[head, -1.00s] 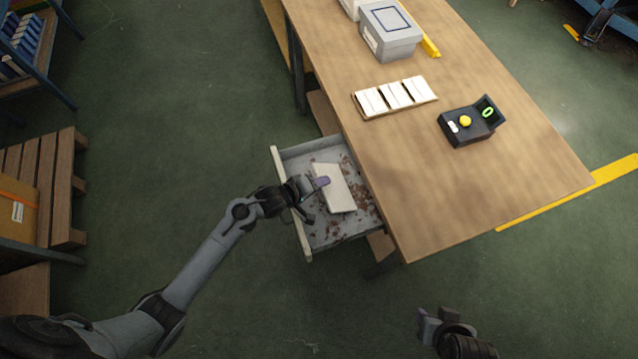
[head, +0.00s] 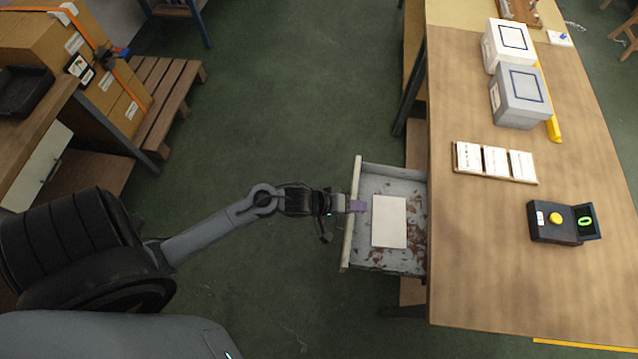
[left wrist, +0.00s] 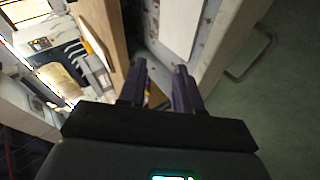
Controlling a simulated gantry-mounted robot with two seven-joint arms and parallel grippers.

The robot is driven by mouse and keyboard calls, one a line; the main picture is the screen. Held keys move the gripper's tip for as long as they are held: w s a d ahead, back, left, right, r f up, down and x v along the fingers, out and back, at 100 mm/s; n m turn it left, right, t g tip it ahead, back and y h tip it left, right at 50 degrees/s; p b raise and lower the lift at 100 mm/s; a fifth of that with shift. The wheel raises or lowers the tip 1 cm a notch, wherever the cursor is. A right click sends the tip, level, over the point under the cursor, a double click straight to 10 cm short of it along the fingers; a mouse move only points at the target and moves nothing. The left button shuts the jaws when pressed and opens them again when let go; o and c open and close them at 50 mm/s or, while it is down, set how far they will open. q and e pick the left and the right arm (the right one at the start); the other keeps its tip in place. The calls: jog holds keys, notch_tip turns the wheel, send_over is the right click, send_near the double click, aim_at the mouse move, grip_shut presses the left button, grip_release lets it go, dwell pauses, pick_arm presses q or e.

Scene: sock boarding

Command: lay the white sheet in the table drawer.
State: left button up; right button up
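The white sheet (head: 389,222) lies inside the open table drawer (head: 385,264), near the middle of its floor. The sheet also shows at the top of the left wrist view (left wrist: 180,24). My left gripper (head: 357,206) is at the drawer's front wall, its purple fingertips just left of the sheet's left edge. In the left wrist view my left gripper (left wrist: 160,68) has its two fingers apart, with nothing between them, and the sheet lies beyond the tips. My right gripper is out of view.
The wooden table (head: 490,255) carries a black box with a yellow button (head: 556,218), a tray of white cards (head: 495,163), and grey (head: 520,97) and white (head: 507,45) boxes. Brown debris lies around the sheet. Open green floor (head: 300,100) lies left of the drawer; pallets (head: 165,100) stand further left.

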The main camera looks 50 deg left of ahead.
pick_arm(q)
jog(key=s+r+m+g+y, duration=0.2)
jog(key=s+m, duration=0.3)
jog(key=s, duration=0.3)
jog(key=s+a+r+m+g+y, duration=0.1)
jog(key=s+r+m+g+y, duration=0.1)
jog(key=s+r+m, duration=0.3)
jog(key=s+g, duration=0.1)
jog(key=s, duration=0.2)
jog(key=shift+a+r+m+g+y, duration=0.2)
jog(key=shift+m+g+y, duration=0.1)
jog(key=shift+g, duration=0.1)
